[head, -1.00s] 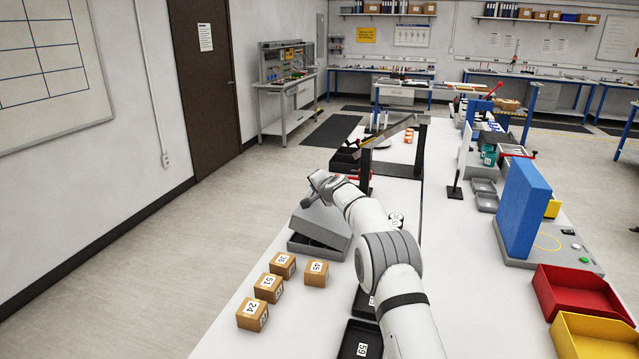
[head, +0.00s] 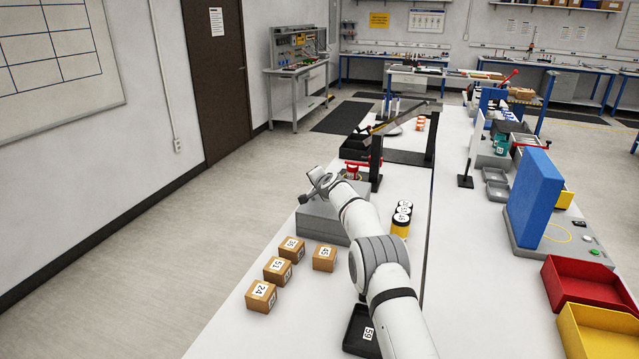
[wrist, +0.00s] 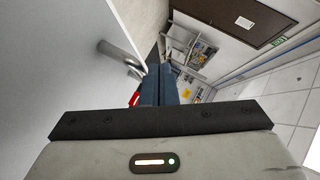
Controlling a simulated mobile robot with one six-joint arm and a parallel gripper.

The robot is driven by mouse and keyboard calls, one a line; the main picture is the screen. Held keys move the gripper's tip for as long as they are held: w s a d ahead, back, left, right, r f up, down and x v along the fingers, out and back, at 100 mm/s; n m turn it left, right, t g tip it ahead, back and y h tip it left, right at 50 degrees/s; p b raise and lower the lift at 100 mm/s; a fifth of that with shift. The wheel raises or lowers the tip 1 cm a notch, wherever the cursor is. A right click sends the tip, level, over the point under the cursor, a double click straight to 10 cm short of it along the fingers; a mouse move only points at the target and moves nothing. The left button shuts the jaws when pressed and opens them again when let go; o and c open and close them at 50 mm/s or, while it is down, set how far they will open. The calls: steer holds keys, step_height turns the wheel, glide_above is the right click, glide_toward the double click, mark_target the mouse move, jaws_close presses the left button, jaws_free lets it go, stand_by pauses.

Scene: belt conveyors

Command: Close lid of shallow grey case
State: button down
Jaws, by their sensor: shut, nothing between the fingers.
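The shallow grey case (head: 322,229) stands on the white table in the head view, beyond the cardboard boxes. Its lid (head: 316,208) looks lowered over the base and close to level. My arm covers its right side, so I cannot tell whether the lid is fully seated. My gripper (head: 318,186) is at the far upper edge of the lid, and I cannot tell whether it touches. In the wrist view, the dark fingers (wrist: 160,85) are together and empty, beside a large pale surface.
Several numbered cardboard boxes (head: 278,270) stand in front of the case. A black tray (head: 362,332) lies near my arm. Yellow-and-black cylinders (head: 401,222) stand to the right of the case. A black stand (head: 376,163) rises behind it. Red (head: 588,295) and yellow bins are at far right.

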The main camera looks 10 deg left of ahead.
steer(key=shift+r, duration=0.3)
steer(key=s+r+b, duration=0.4)
steer(key=s+r, duration=0.4)
steer(key=r, duration=0.2)
steer(key=s+d+r+n+g, duration=0.2)
steer(key=s+d+r, duration=0.3)
steer(key=s+d, duration=0.3)
steer(key=s+d+f+n+g+h, duration=0.2)
steer(key=s+d, duration=0.4)
steer(key=s, duration=1)
steer(key=s+d+f+n+g+h, duration=0.2)
steer(key=s+d+f, duration=0.2)
steer(key=s, duration=1.3)
steer(key=s+d+f+n+g+h, duration=0.1)
steer(key=s+d+f+g, duration=0.2)
steer(key=s+d, duration=0.7)
steer(key=s+f, duration=0.1)
steer(key=s, duration=0.6)
steer(key=shift+n+h, duration=0.4)
